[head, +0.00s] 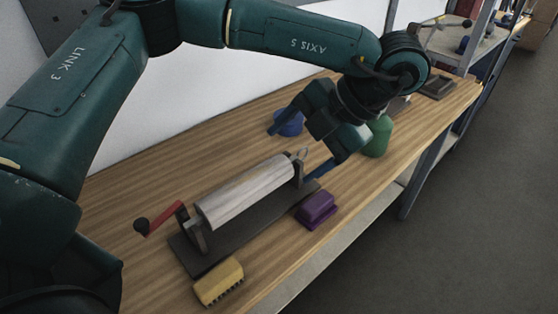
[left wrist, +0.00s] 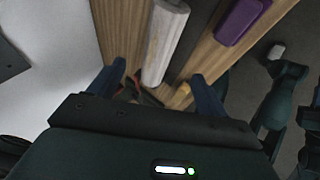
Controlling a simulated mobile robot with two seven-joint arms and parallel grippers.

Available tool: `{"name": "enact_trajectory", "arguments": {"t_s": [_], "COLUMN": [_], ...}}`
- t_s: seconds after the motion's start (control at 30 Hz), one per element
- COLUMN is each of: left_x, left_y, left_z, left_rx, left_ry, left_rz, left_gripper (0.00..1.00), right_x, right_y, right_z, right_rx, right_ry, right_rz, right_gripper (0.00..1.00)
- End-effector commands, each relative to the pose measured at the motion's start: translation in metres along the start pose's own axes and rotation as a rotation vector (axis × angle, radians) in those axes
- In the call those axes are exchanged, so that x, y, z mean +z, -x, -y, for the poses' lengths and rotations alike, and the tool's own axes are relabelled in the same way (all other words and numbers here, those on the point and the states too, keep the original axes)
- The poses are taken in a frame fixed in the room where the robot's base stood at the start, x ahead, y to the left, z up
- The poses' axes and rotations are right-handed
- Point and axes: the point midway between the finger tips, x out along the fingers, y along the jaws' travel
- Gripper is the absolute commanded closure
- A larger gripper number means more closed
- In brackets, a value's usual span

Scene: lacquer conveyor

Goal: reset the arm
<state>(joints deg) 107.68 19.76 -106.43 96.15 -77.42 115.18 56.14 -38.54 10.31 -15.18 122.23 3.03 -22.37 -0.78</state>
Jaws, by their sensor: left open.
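My left arm (head: 295,32) reaches in from the left over the workbench and bends down at its wrist. My left gripper (head: 290,155) is open and empty. Its two blue fingers are spread above the bench, near the far end of a grey roller (head: 245,192) on a dark base. In the left wrist view the open fingers (left wrist: 158,78) frame the roller (left wrist: 163,42), with nothing held between them. I cannot tell whether a finger touches the roller stand. My right gripper is not seen in the head view.
A red crank (head: 165,215) sticks out at the roller's near end. A yellow block (head: 219,281), a purple block (head: 316,209), a blue round object (head: 289,124) and a green one (head: 378,138) are on the bench (head: 130,190). A dark tray (head: 437,88) lies at the far end.

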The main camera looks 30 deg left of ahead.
Motion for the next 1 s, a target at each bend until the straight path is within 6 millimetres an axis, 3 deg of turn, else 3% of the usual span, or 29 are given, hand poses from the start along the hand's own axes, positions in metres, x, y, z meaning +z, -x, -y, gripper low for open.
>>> {"name": "enact_trajectory", "arguments": {"t_s": [0.2,0.7,0.87,1.0], "left_x": [0.000,-0.002,-0.013,-0.028], "left_y": [0.014,0.018,0.050,0.093], "left_z": [0.000,-0.003,-0.024,-0.052], "left_rx": [0.001,0.000,0.000,0.000], "left_ry": [0.000,0.000,0.000,0.000], "left_rz": [-0.001,0.000,0.000,0.000], "left_gripper": [0.23,0.23,0.23,0.23], "right_x": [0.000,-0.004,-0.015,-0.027], "right_y": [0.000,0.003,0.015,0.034], "right_z": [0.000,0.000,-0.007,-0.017], "right_rx": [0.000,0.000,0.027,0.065], "right_ry": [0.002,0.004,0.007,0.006], "right_rz": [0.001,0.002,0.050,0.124], "right_gripper": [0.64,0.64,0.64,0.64]}}
